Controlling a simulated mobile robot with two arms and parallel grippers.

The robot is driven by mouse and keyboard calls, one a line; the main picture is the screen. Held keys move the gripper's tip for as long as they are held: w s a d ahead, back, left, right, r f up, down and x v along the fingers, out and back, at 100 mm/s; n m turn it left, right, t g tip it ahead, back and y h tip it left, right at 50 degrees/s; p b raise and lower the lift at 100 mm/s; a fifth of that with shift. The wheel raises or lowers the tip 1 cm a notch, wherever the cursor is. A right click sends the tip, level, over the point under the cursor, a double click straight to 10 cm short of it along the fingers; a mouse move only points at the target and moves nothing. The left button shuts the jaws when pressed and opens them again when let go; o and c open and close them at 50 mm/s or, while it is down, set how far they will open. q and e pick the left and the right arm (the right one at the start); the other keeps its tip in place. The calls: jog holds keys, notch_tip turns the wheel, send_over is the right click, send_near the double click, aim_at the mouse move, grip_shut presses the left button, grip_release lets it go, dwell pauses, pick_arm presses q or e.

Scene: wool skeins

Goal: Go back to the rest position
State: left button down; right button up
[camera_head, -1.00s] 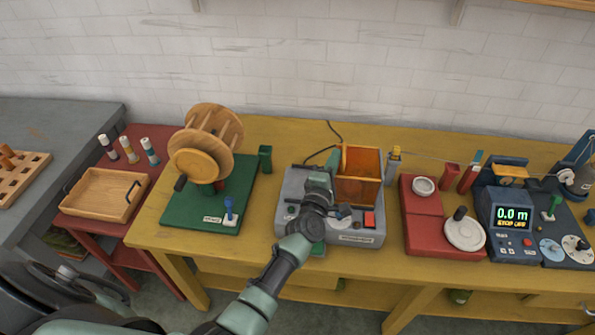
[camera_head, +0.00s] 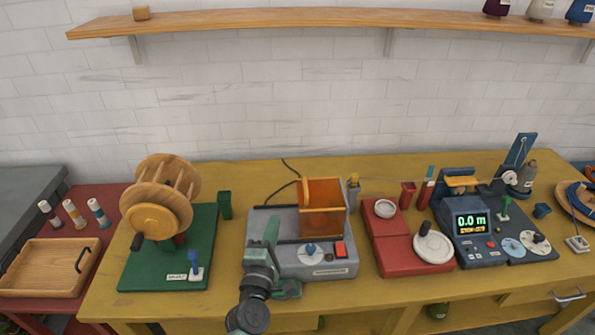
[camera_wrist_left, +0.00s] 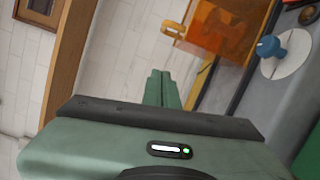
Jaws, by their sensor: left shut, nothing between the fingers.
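My left gripper (camera_head: 271,228) stands at the front left of the grey machine (camera_head: 322,269) in the head view. It points up and away towards the wall. In the left wrist view the green fingers (camera_wrist_left: 158,88) are pressed together with nothing between them. The grey machine carries an orange see-through box (camera_head: 322,208), a blue knob on a white dial and a red button. The orange box also shows in the left wrist view (camera_wrist_left: 225,30), apart from the fingers. My right gripper is not in view.
A green-based wooden winder (camera_head: 128,270) stands left of my arm. A red unit (camera_head: 393,252) and a dark blue counter reading 0.0 m (camera_head: 470,220) stand to the right. A wooden tray (camera_head: 45,266) lies on the red side table. A shelf (camera_head: 270,20) crosses the wall above.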

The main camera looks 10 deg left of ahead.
pick_arm(q)
jog(key=s+d+f+m+g+h, duration=0.35)
jog(key=s+m, duration=0.25)
jog(key=m, duration=0.2)
jog(key=s+d+f+m+g+h, duration=0.2)
jog(key=s+f+m+g, duration=0.15)
jog(key=s+m, duration=0.3)
jog(key=s+a+f+m+g+y, duration=0.15)
jog(key=s+a+m+g, duration=0.3)
jog(key=s, duration=0.45)
jog(key=s+a+f+m+g+y, duration=0.1)
jog(key=s+a+m+g+y, duration=0.3)
jog(key=s, duration=0.6)
notch_tip(320, 180, down, 27)
jog(key=b, duration=0.1)
jog(key=s+a+f+g, duration=0.2)
jog(key=s+a+f, duration=0.1)
jog(key=s+f, duration=1.4)
jog(key=shift+s+a+h+b, duration=0.2)
jog(key=shift+s+h+b, duration=0.1)
jog(key=shift+s+b, duration=0.2)
